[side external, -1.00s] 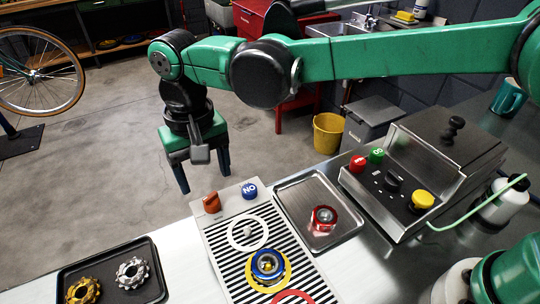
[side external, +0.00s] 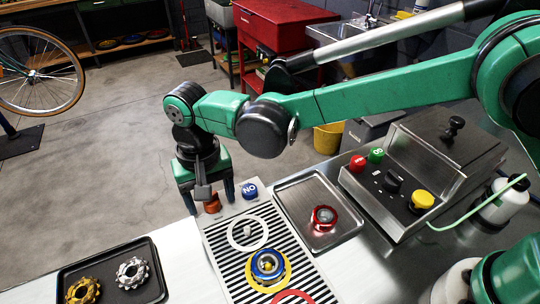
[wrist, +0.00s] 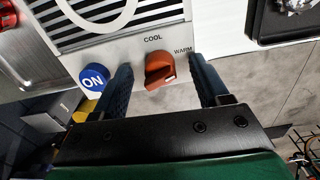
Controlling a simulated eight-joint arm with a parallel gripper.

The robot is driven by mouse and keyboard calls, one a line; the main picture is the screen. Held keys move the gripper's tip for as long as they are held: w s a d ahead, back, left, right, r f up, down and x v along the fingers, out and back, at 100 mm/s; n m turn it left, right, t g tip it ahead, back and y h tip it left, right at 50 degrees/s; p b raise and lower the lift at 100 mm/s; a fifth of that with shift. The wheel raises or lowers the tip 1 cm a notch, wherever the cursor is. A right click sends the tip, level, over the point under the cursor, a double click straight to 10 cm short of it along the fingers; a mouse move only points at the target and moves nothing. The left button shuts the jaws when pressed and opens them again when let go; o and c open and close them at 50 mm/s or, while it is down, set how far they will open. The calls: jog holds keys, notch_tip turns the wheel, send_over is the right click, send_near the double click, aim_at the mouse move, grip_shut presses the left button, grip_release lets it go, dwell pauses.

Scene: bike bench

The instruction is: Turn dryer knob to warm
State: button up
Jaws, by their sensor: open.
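The orange dryer knob (wrist: 159,70) sits on the end of the light dryer panel, near the printed COOL and WARM labels. I cannot tell for certain which label its ridge points to. My gripper (wrist: 160,74) is open, with one dark blue finger on each side of the knob and a gap showing on both sides. In the side external view the knob (side external: 212,204) is partly hidden behind my gripper (side external: 209,206), which points down at the panel's far end. The blue ON button (wrist: 94,80) is beside the left finger in the wrist view.
A black tray (side external: 103,262) with cogs is at left. A steel machine (side external: 440,165) with knobs stands at right.

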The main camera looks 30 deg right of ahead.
jog(key=shift+c, duration=0.3)
grip_shut()
jog(key=shift+n, duration=0.6)
jog(key=shift+o, duration=0.3)
grip_release()
jog(key=shift+r, duration=2.85)
